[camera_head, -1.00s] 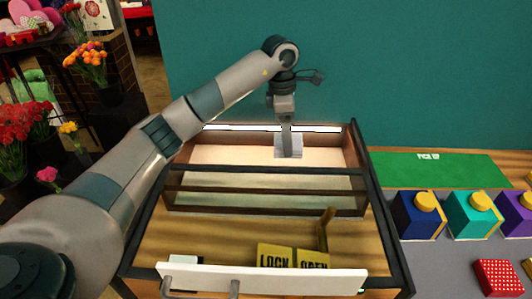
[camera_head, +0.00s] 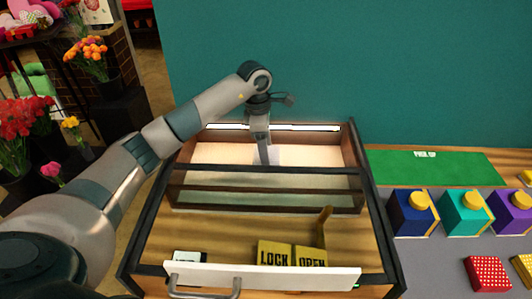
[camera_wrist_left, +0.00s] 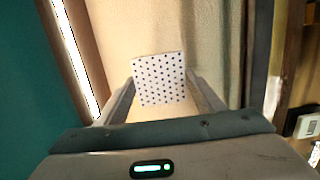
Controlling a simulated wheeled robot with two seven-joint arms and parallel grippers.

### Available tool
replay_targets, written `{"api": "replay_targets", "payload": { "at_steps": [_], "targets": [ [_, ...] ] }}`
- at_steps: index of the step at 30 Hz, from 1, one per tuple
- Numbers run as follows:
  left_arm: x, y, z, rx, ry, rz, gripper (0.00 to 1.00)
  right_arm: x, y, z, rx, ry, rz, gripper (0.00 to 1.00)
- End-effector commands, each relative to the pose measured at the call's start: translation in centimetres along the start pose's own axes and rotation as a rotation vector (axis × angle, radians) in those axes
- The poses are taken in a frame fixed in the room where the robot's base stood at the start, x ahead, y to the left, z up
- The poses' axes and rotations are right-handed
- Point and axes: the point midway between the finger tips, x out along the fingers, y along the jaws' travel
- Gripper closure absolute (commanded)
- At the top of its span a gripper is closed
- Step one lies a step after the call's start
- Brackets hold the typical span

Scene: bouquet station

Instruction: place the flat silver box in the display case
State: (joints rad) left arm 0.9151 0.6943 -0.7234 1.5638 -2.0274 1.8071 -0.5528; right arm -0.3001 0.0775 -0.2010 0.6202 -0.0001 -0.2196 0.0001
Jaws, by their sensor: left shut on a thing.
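The flat silver box (camera_wrist_left: 160,80) shows in the wrist view as a pale square face with dark dots, held between my left gripper's fingers (camera_wrist_left: 160,95). In the head view, my left gripper (camera_head: 264,160) points down inside the display case (camera_head: 265,200), and the box (camera_head: 272,155) is a small pale patch at its tips, partly hidden by the fingers. The case has dark edges, a wooden frame and a pale floor, and its back part is open at the top. I cannot tell whether the box touches the floor. My right gripper is not in view.
A white front panel with a handle (camera_head: 265,277) and yellow LOCK and OPEN plates (camera_head: 290,254) are at the case's front. A wooden lever (camera_head: 322,227) stands by them. Right are a green mat (camera_head: 435,168), coloured boxes (camera_head: 411,214) and a red dotted box (camera_head: 487,273). Flowers stand left.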

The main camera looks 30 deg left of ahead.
Motion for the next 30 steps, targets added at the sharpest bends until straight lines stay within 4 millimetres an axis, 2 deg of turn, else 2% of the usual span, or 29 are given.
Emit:
{"api": "replay_targets", "payload": {
  "at_steps": [1, 5, 19, 20, 21, 30],
  "targets": [
    [0.3, -0.1, -0.1, -0.001, 0.001, -0.003, 0.64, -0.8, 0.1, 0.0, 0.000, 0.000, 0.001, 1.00],
    [1.7, -0.1, -0.2, 0.000, 0.001, -0.002, 0.64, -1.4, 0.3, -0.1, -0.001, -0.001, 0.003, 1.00],
    [2.6, 0.0, -0.3, 0.000, 0.000, 0.001, 0.64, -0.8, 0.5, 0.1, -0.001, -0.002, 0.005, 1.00],
    [2.5, 0.0, -0.3, 0.000, 0.000, 0.001, 0.31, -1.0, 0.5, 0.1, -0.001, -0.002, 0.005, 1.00],
    [2.4, 0.0, -0.3, 0.000, 0.000, 0.001, 0.21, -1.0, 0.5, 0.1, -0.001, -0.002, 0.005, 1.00],
    [2.4, 0.0, -0.3, 0.000, 0.000, 0.000, 0.19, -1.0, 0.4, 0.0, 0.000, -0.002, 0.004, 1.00]
  ]
}}
